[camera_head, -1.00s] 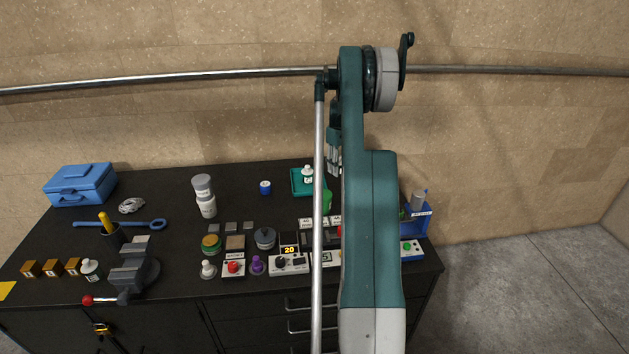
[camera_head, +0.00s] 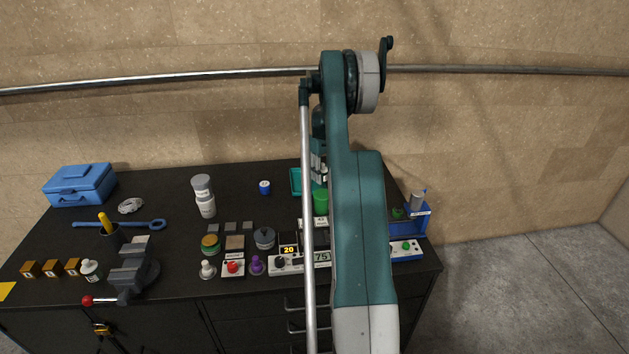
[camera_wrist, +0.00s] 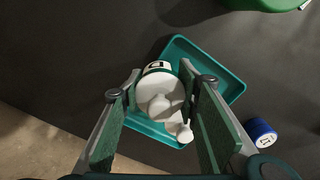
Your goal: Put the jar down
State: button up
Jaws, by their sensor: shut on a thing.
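The jar (camera_wrist: 160,94) is white, with a pale rounded top and a dark-marked label at its edge. In the wrist view it lies between the two green-padded fingers of my gripper (camera_wrist: 163,88), which is shut on it. A small white knob-like shape shows at its lower right; I cannot tell whether it belongs to the jar. Behind the jar is a teal tray (camera_wrist: 222,78); whether the jar touches it is unclear. In the head view my gripper (camera_head: 318,172) is beside the tray (camera_head: 296,182), and my arm hides much of this spot.
A blue-lidded container (camera_wrist: 260,134) stands just right of the tray; it also shows in the head view (camera_head: 265,187). A green cup (camera_head: 320,201) stands in front of the tray. White bottles (camera_head: 204,197) stand farther left.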

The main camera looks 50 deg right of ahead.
jog(key=shift+w+a+f, duration=0.85)
jog(key=shift+w+a, duration=0.1)
jog(key=shift+w+a+f, duration=0.3)
jog(key=shift+f, duration=0.15)
jog(key=o, duration=1)
jog(key=shift+o, duration=0.2)
notch_tip(320, 180, up, 12)
jog(key=shift+a, duration=0.1)
